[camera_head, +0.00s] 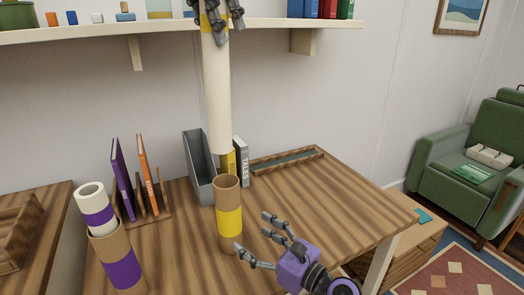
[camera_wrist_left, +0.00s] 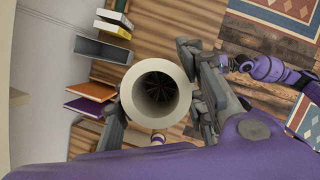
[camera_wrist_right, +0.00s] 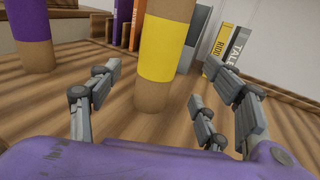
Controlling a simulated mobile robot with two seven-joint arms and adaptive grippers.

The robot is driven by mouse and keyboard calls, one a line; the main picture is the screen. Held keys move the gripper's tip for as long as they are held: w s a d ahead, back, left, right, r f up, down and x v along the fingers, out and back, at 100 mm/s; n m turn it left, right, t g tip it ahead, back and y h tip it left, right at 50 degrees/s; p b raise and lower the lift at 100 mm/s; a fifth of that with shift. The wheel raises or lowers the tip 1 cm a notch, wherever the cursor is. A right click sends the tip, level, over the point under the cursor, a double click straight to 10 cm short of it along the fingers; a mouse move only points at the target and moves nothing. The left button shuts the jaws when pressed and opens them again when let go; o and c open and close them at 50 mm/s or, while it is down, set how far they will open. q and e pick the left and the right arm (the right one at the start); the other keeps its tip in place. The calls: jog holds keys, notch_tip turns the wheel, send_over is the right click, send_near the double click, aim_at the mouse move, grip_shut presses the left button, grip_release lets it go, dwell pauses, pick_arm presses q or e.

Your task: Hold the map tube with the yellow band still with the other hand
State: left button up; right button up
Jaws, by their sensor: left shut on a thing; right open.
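The map tube with the yellow band (camera_head: 229,221), brown and open at the top, stands upright on the desk. It also shows in the right wrist view (camera_wrist_right: 163,50). My right gripper (camera_head: 253,232) is open beside the tube's lower part, its fingers pointing toward it; in the right wrist view the tube stands ahead between the spread fingers, apparently untouched. My left gripper (camera_head: 224,25) is shut on a cream rolled map (camera_head: 217,95) with a yellow band near its top. The roll hangs upright, its lower end just above the tube's mouth. The left wrist view looks down its hollow end (camera_wrist_left: 158,93).
A purple-banded tube (camera_head: 120,262) with a roll in it stands at the left. A book rack (camera_head: 152,215), a grey file holder (camera_head: 200,165), upright books (camera_head: 241,162) and a shallow tray (camera_head: 290,160) line the back. The desk's right side is clear. A shelf (camera_head: 285,23) runs above.

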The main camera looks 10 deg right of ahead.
aim_at(237, 225)
jog(key=x, duration=0.9)
jog(key=shift+w+a, duration=0.25)
jog(key=shift+w, duration=0.05)
jog(key=c, duration=1.3)
jog(key=shift+o, duration=0.2)
pick_arm(q)
notch_tip(237, 225, down, 4)
jog(key=shift+a, duration=0.1)
